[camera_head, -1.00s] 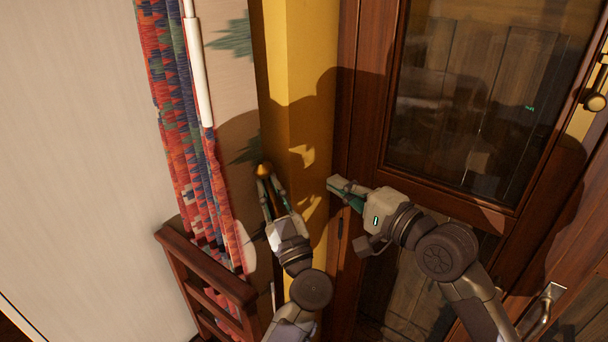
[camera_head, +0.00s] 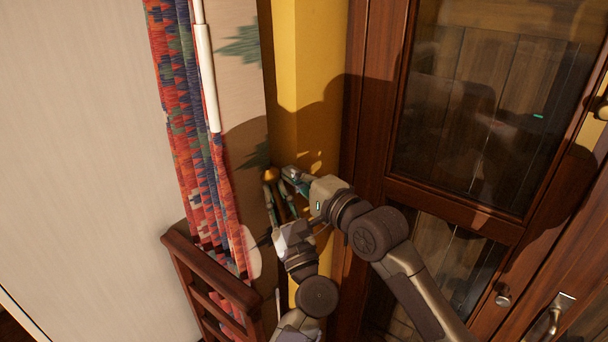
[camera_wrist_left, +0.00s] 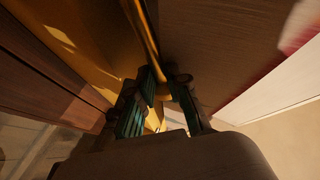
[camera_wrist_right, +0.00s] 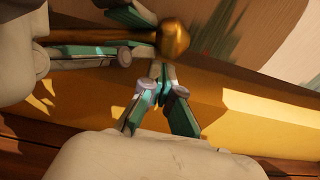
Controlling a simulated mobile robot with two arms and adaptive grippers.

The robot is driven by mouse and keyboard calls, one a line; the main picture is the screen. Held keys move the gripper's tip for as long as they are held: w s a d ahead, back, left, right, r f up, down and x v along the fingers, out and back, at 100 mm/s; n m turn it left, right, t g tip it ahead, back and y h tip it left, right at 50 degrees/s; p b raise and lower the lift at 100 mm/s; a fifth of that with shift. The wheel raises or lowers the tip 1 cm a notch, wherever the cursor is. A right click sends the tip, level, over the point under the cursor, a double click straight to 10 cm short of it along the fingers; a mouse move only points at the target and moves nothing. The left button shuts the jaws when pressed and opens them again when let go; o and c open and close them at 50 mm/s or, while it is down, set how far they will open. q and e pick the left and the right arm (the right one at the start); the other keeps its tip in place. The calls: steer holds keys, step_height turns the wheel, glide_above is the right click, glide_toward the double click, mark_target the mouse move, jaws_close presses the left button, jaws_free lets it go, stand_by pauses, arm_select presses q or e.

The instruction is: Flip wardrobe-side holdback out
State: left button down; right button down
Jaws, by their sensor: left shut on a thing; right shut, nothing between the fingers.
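The holdback is a brass rod with a round knob (camera_head: 271,174) at the yellow post. In the right wrist view the knob (camera_wrist_right: 173,39) is large and its rod runs left between my left gripper's fingers. In the left wrist view the rod (camera_wrist_left: 149,40) rises from between the fingers. My left gripper (camera_head: 277,186) is shut on the holdback just below the knob. My right gripper (camera_head: 289,173) is shut and empty, close to the right of the knob. In the right wrist view its fingertips (camera_wrist_right: 162,76) meet just below the knob; contact is unclear.
A patterned red and blue curtain (camera_head: 185,120) hangs at the left, with a white rod (camera_head: 207,80) beside it. A dark wooden rack (camera_head: 205,270) stands below. The yellow post (camera_head: 308,70) and the glazed wooden wardrobe door (camera_head: 470,100) are at the right.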

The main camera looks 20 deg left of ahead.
arm_select(q)
steer(key=shift+s+a+r, duration=0.1)
steer(key=shift+a+r, duration=0.1)
steer(key=shift+r, duration=0.3)
arm_select(e)
steer(key=shift+s, duration=0.1)
arm_select(q)
steer(key=shift+d, duration=0.2)
arm_select(e)
steer(key=shift+s+a+n, duration=0.3)
steer(key=shift+s+a, duration=0.15)
steer(key=shift+s, duration=0.3)
arm_select(q)
steer(key=c, duration=0.8)
jaws_free()
steer(key=shift+w+f, duration=0.1)
steer(key=shift+w, duration=0.1)
arm_select(e)
steer(key=shift+a+f, duration=0.1)
steer(key=shift+a, duration=0.05)
steer(key=shift+w, duration=0.1)
